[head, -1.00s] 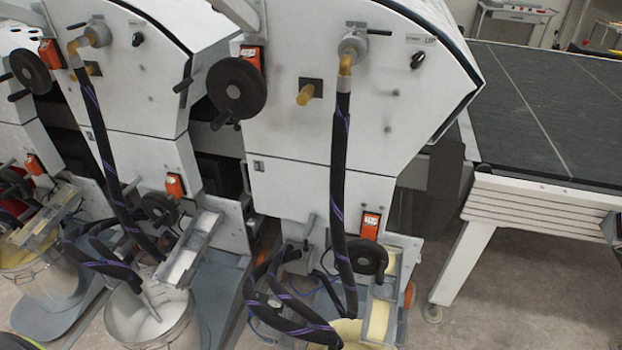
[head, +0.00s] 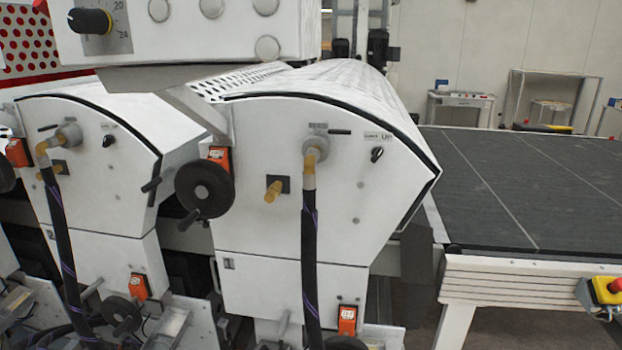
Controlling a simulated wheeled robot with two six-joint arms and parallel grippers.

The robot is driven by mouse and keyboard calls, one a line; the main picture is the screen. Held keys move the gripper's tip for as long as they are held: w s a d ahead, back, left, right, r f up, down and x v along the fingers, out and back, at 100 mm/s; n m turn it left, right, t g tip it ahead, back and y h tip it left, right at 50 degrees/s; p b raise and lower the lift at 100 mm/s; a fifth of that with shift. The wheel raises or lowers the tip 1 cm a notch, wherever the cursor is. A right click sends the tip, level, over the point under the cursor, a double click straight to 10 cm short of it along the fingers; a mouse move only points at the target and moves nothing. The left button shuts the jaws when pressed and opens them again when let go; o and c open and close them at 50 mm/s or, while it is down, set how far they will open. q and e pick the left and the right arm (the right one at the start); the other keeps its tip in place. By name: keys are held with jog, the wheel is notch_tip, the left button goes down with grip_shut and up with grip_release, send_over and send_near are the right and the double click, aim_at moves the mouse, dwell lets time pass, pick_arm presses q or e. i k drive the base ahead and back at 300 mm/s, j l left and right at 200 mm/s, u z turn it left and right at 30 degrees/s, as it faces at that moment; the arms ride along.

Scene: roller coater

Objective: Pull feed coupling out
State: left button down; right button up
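The nearer coater unit (head: 258,235) carries a feed coupling (head: 314,148) on its upper white panel. The coupling is a grey round fitting with a side lever and a yellowish elbow. A black hose (head: 309,255) with purple stripes hangs from the elbow and leaves the bottom of the view. A second, similar coupling (head: 67,136) with its own hose (head: 66,250) sits on the unit to the left. Both couplings appear seated at their panels. Neither of my grippers is in the head view.
A yellow stub (head: 273,191) and a black handwheel (head: 205,189) stick out left of the nearer coupling. A control box (head: 200,35) overhangs the top. A dark conveyor table (head: 530,190) lies at right, with a red emergency button (head: 614,287) at its front.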

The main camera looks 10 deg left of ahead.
aim_at(312, 156)
jog(key=k+l+u, duration=0.1)
jog(key=l, duration=0.3)
jog(key=k+l+u, duration=0.1)
jog(key=l, duration=0.35)
jog(key=k+l+u, duration=0.1)
jog(key=l, duration=0.3)
jog(key=i+l+u, duration=0.3)
jog(key=i+l, duration=0.15)
jog(key=l, duration=0.3)
jog(key=i+l+u, duration=0.15)
jog(key=l, duration=0.2)
jog(key=i+l, duration=0.1)
jog(key=i, duration=0.15)
